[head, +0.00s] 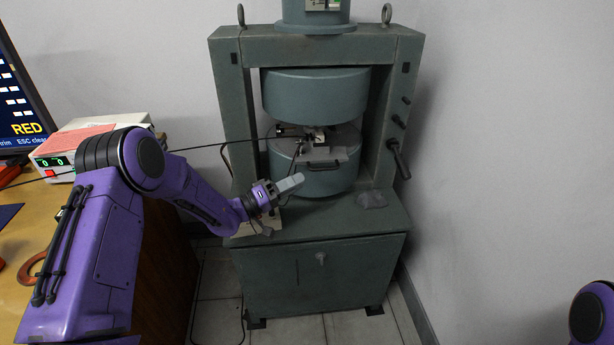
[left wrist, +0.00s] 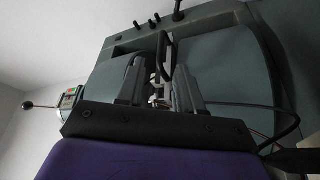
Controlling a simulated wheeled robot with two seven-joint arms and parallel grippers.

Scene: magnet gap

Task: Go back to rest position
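My left gripper (head: 291,184) reaches in from the left, in front of the green magnet (head: 226,95), at the height of its lower pole. In the left wrist view its two grey fingers (left wrist: 158,88) stand apart. I see nothing held between them; small parts of the magnet's gap show behind. My right gripper is out of view; only a purple piece of my right arm shows at the lower right. In the magnet's gap, between the upper pole (head: 315,95) and lower pole (head: 330,182), sits a small fixture (head: 318,136) with a dark handle (head: 325,165).
A wooden desk (head: 165,235) stands at the left with a monitor (head: 20,105), a boxed supply (head: 52,166) and an orange-brown ring (head: 30,268). A dark cable runs from the desk side to the gap. A crank handle (head: 398,160) sticks out at the magnet's right. Floor at the front right is clear.

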